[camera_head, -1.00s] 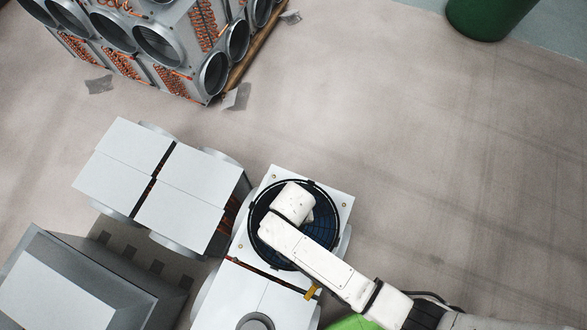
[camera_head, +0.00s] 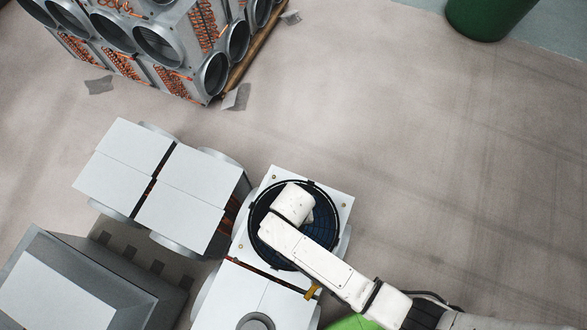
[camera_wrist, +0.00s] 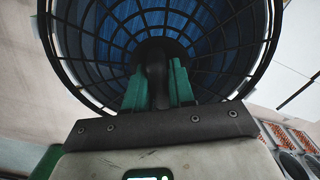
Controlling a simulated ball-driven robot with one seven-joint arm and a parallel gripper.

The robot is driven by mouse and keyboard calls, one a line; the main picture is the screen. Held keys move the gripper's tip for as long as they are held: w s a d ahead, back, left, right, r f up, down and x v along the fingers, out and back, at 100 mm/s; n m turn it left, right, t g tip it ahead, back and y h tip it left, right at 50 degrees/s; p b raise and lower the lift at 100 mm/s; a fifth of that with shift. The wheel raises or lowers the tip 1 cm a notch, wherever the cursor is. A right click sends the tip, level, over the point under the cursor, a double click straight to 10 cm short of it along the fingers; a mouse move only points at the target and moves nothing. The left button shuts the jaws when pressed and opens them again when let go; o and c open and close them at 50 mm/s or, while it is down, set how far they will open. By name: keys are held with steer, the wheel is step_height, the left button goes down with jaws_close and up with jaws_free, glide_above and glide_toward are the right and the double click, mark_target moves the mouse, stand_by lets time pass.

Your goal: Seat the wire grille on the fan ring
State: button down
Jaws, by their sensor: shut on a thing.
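My gripper (camera_wrist: 157,82) has green fingers shut on a dark knob at the centre of the wire grille (camera_wrist: 218,48). The grille is round and black, with rings and spokes, and blue shows through it in the wrist view. In the head view the grille (camera_head: 325,233) lies over the round opening of a white square-topped unit (camera_head: 335,197). My white arm covers its middle and hides my gripper there. The fan ring cannot be made out apart from the grille's dark rim. I cannot tell whether grille and ring touch or have a small gap.
White-topped units (camera_head: 165,185) stand to the left, and another (camera_head: 270,305) adjoins in front. A grey box (camera_head: 75,285) is at the lower left. Stacked duct units (camera_head: 165,45) stand at the back left, a green bin (camera_head: 490,15) at the back right. Floor to the right is clear.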

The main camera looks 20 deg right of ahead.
steer(key=shift+f, duration=0.4)
stand_by(0.5)
stand_by(0.7)
steer(key=c, duration=0.9)
jaws_free()
steer(key=o, duration=0.8)
steer(key=shift+o, duration=0.5)
